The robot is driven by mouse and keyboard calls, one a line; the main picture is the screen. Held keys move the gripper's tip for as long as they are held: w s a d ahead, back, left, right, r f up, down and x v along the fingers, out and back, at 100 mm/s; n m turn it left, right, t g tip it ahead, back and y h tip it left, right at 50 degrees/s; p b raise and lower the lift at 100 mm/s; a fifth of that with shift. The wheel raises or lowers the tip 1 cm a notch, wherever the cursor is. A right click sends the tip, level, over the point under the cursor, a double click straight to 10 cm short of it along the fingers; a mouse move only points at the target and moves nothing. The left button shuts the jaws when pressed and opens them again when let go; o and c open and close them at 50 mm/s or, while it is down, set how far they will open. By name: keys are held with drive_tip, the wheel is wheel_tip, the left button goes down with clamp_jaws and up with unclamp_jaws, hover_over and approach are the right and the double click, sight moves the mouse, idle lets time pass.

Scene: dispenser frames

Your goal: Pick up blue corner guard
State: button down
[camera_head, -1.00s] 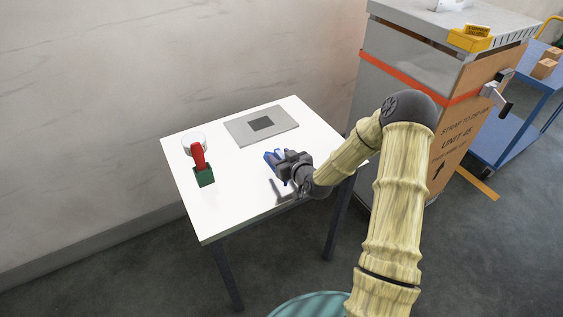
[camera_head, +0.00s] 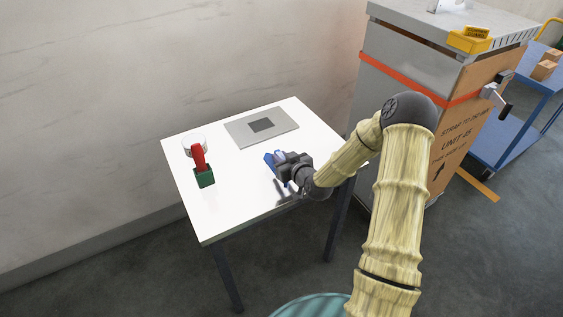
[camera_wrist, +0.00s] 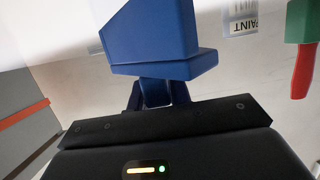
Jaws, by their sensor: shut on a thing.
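The blue corner guard (camera_wrist: 155,38) fills the top middle of the wrist view as a chunky, angular blue block. It also shows at the right part of the white table in the head view (camera_head: 270,161), largely hidden by my gripper. My gripper (camera_wrist: 158,94) is shut on the guard, its two dark fingers meeting the guard's near side. In the head view my gripper (camera_head: 281,165) is over the table's right side. I cannot tell whether the guard touches the table.
The white table (camera_head: 222,210) also holds a grey plate with a dark square (camera_head: 280,133), a green block with a red handle (camera_head: 204,176) and a round pale container (camera_head: 193,140). A strapped grey cabinet (camera_head: 400,60) stands at the right. The table's front left is clear.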

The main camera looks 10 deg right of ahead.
wheel_tip(320, 180, up, 10)
idle(0.6)
drive_tip(key=shift+w, duration=0.1)
